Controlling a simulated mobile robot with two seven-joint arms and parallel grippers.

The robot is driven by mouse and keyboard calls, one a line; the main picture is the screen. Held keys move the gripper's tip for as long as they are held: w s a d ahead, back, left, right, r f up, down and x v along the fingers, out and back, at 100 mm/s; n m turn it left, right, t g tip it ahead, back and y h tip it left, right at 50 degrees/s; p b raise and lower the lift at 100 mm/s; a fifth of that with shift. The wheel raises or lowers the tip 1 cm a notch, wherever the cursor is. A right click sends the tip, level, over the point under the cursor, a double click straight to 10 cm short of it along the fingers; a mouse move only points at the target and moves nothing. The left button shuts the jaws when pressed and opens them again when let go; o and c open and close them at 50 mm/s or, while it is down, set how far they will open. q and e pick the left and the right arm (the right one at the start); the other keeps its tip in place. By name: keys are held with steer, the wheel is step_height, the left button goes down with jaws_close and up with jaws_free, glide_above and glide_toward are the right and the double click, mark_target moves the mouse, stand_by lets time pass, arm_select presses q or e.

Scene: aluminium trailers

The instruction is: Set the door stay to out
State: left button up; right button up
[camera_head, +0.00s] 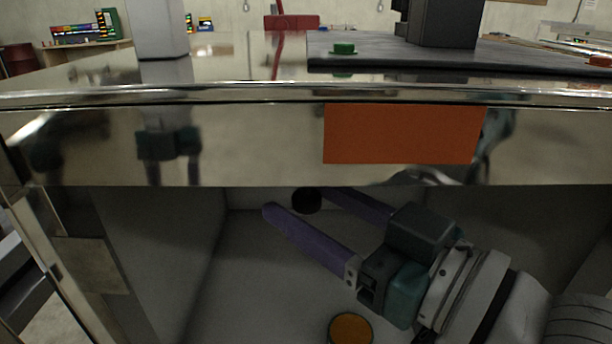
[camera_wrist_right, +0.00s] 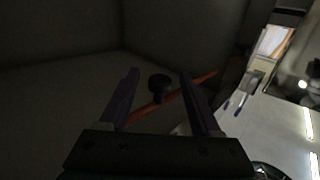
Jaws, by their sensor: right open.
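A black round knob (camera_wrist_right: 159,84) sits on a thin orange rod (camera_wrist_right: 196,84) in the right wrist view; this looks like the door stay. In the head view the knob (camera_head: 306,200) shows under the trailer's metal edge, and the rod cannot be made out there. My right gripper (camera_head: 298,202) is open, its two purple fingers reaching into the grey compartment. The knob lies between the fingers near their tips, with a gap to each side in the wrist view (camera_wrist_right: 160,79). I cannot tell whether its depth matches the fingertips. My left gripper is out of view.
A polished metal beam with an orange plate (camera_head: 404,134) runs across above my right arm. The grey compartment walls (camera_head: 159,240) stand close at the left. An orange disc (camera_head: 350,329) is below the gripper. A green button (camera_head: 343,48) is on the top surface.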

steer(key=shift+w+a, duration=0.3)
steer(key=shift+a, duration=0.05)
steer(key=shift+c, duration=0.3)
jaws_close()
stand_by(1.0)
